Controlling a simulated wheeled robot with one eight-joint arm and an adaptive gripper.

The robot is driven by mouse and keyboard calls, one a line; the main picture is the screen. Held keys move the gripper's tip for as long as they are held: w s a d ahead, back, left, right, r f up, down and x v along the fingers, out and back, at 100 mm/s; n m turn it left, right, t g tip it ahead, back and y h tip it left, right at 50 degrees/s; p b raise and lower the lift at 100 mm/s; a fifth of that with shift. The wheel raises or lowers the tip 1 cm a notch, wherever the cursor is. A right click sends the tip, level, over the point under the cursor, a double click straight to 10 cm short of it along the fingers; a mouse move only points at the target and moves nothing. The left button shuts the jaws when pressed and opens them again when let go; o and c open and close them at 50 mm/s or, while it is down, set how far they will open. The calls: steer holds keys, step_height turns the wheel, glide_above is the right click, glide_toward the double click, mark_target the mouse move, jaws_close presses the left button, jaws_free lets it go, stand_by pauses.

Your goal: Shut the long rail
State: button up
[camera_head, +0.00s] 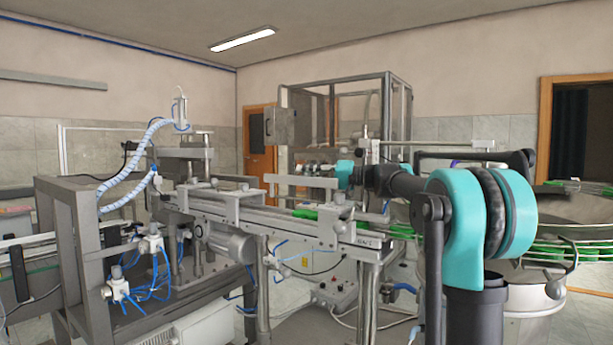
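A long metal rail (250,213) runs along the conveyor in the middle of the view, from the left machine toward my arm. Which bar the task means by the long rail, and whether it stands open or shut, I cannot tell for sure. My arm rises at the right with turquoise joints and reaches back and left over the conveyor's right end. Its far end is small, behind the conveyor's upper bars, and the fingers of my gripper cannot be made out. I see no contact between my arm and the rail.
A grey machine frame (75,235) with blue hoses stands at the left. A glazed metal cabinet (398,115) stands behind the conveyor. A round feeder table (590,207) with a green-edged track is at the right. Conveyor legs (368,300) stand close to my arm.

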jaws_close()
